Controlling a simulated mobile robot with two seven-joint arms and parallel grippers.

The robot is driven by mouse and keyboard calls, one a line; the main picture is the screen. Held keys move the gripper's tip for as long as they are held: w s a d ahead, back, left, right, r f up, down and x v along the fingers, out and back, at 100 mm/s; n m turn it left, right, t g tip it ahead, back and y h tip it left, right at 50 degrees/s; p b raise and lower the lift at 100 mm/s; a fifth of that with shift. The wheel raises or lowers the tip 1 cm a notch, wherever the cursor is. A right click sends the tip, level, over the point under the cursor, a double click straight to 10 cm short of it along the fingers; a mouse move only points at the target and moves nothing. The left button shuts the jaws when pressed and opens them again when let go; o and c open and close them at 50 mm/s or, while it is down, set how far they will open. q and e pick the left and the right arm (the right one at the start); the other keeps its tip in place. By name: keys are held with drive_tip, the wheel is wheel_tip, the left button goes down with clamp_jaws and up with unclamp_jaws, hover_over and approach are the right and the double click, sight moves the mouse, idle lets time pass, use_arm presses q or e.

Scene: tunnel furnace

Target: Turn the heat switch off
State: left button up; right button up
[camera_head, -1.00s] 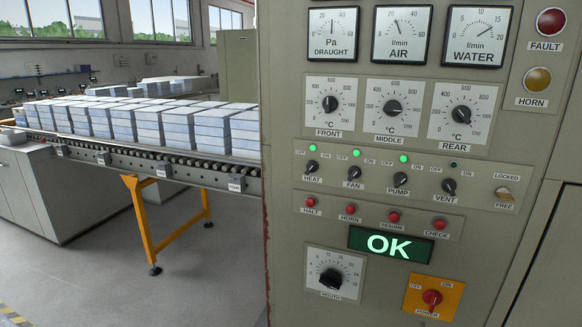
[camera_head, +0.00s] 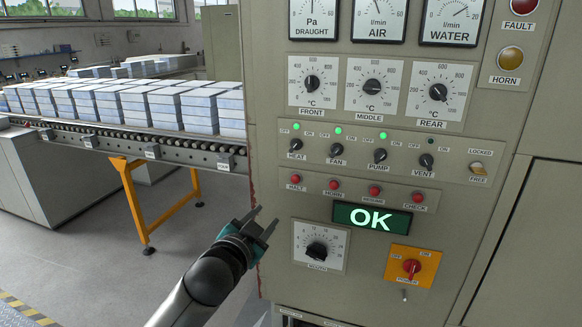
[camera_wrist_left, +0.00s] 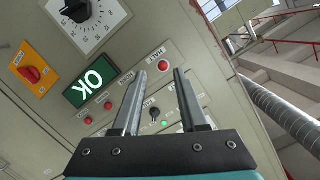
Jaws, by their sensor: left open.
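The heat switch (camera_head: 296,145) is a small black knob at the left end of the switch row on the control panel, marked HEAT, with OFF and ON marks above it. The green lamp above it is lit. My left gripper (camera_head: 266,217) is open and empty, below and left of the switch, by the panel's left edge. I see no contact with the switch. My right gripper is not in view.
The fan switch (camera_head: 337,150) is right of the heat switch, and the red HALT button (camera_head: 295,180) is just below it. A roller conveyor (camera_head: 190,154) with stacked blocks runs at left.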

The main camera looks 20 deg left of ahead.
use_arm(q)
drive_tip(key=m+t, duration=0.1)
drive_tip(key=t, duration=0.1)
approach(293, 149)
drive_tip(key=shift+h, duration=0.3)
drive_tip(key=w, duration=0.8)
drive_tip(key=shift+w, duration=0.25)
drive_tip(key=shift+c, duration=0.4)
clamp_jaws()
